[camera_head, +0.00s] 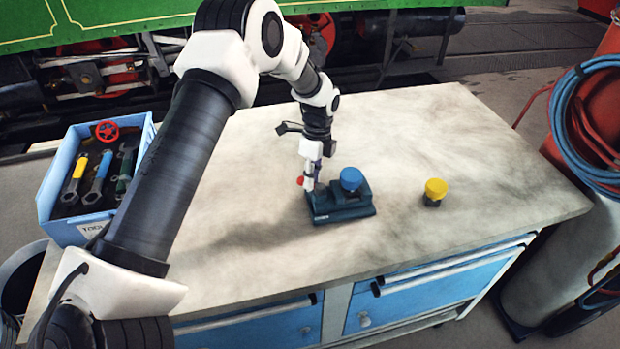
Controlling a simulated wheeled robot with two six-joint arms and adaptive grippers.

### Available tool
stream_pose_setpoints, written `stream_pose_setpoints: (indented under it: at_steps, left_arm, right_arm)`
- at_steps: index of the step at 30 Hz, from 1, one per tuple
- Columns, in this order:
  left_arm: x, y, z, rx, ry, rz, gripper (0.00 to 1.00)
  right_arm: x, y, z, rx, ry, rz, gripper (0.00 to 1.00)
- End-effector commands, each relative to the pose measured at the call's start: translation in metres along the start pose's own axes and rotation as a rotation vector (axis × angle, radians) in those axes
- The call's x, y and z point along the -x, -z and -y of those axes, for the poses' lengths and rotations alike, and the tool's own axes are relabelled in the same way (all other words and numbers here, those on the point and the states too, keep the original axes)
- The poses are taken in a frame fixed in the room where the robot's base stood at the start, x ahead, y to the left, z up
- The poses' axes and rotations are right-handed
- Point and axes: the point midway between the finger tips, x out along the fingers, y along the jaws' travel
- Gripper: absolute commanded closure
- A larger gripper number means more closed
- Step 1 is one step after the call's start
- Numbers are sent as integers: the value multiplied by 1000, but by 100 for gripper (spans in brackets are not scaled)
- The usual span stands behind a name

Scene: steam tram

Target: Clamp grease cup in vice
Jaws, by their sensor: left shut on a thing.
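A small dark blue vice (345,212) stands on the workbench near its middle. A grease cup with a blue cap (351,178) sits upright at the vice's jaws; whether the jaws touch it on both sides I cannot tell. A second cup with a yellow cap (435,188) stands upright on the bench to the right, apart from the vice. My left gripper (311,186) points down at the vice's left end, shut on the vice handle, whose red knob (300,181) shows beside the fingers. The fingers hide most of the handle. My right gripper is out of view.
A blue tool box (62,165) with wrenches and a red handwheel stands at the bench's left. A red cylinder with a blue hose (565,125) stands beyond the right edge.

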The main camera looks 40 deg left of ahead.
Motion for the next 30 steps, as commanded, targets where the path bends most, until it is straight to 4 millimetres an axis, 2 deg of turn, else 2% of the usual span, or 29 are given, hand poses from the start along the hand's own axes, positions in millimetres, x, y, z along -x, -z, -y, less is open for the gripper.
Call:
stream_pose_setpoints:
  at_steps: [9,24,25,27,30]
  left_arm:
    - [-3,2,1,-120,-7,22,100]
    - [-3,2,2,-139,-8,26,100]
    - [-3,2,1,-139,-8,26,75]
    - [-3,2,2,-139,-7,26,58]
    - [-2,2,2,-139,-5,26,58]
  right_arm:
    - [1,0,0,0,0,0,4]
    - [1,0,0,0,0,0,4]
    - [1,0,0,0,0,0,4]
    - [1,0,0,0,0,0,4]
    - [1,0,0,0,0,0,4]
